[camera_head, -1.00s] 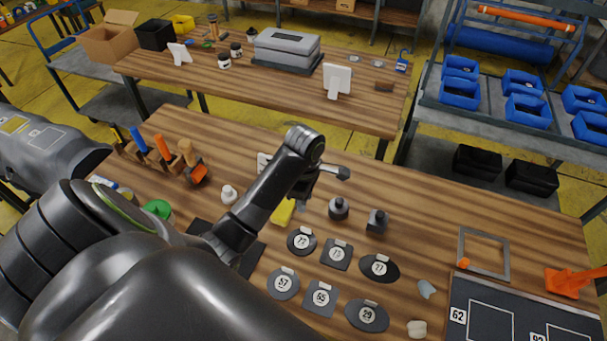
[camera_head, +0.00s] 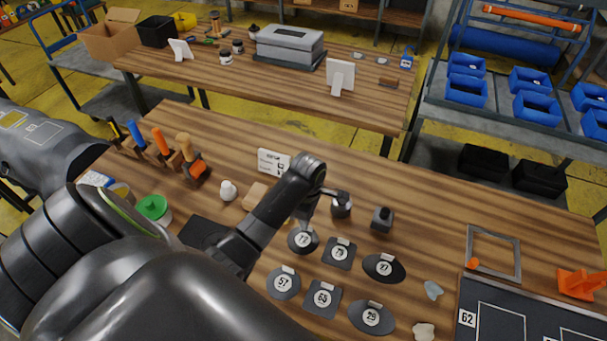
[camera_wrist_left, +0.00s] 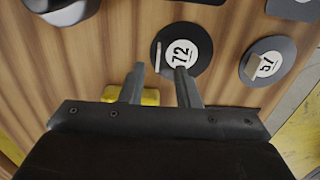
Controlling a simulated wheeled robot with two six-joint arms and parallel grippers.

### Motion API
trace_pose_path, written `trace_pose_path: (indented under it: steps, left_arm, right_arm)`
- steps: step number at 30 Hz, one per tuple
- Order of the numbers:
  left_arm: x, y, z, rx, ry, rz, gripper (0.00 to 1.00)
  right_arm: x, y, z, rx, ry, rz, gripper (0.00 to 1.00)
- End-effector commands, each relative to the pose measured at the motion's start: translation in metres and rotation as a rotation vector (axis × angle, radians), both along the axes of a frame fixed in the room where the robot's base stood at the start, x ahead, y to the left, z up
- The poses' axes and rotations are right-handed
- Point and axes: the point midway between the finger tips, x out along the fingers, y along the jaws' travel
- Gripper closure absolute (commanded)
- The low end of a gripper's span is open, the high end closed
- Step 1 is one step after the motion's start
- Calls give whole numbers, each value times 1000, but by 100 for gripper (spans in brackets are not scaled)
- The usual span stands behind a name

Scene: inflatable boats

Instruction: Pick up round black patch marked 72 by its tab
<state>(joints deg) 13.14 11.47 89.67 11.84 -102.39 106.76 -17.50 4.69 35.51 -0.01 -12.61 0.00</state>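The round black patch marked 72 (camera_head: 303,241) lies flat on the wooden table, at the back left of a group of dark patches. In the left wrist view, the patch (camera_wrist_left: 190,58) is ahead of my fingers, with its pale tab (camera_wrist_left: 157,56) on its left side. My left gripper (camera_wrist_left: 160,72) is open and empty. The tab lies between the fingertip lines, just beyond them, and the right fingertip overlaps the patch's lower edge in the picture. In the head view my left gripper (camera_head: 309,218) points down just behind the patch; its fingers are small there. My right gripper is not visible.
Patches 73 (camera_head: 340,252), 77 (camera_head: 384,268), 57 (camera_head: 284,283), 65 (camera_head: 323,299) and 29 (camera_head: 372,317) lie close by. Two dark knobbed weights (camera_head: 341,207) (camera_head: 381,219) stand behind. A yellow block (camera_wrist_left: 148,97) is below my fingers in the wrist view.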

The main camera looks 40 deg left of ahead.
Motion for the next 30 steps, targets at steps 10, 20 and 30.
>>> trace_pose_path:
  steps: [10,20,30]
  left_arm:
    - [3,0,-36,0,1,0,71]
    - [3,0,-37,0,0,0,81]
    - [3,1,-37,0,0,0,100]
  right_arm:
    - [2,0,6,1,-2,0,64]
    - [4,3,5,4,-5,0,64]
    - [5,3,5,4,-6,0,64]
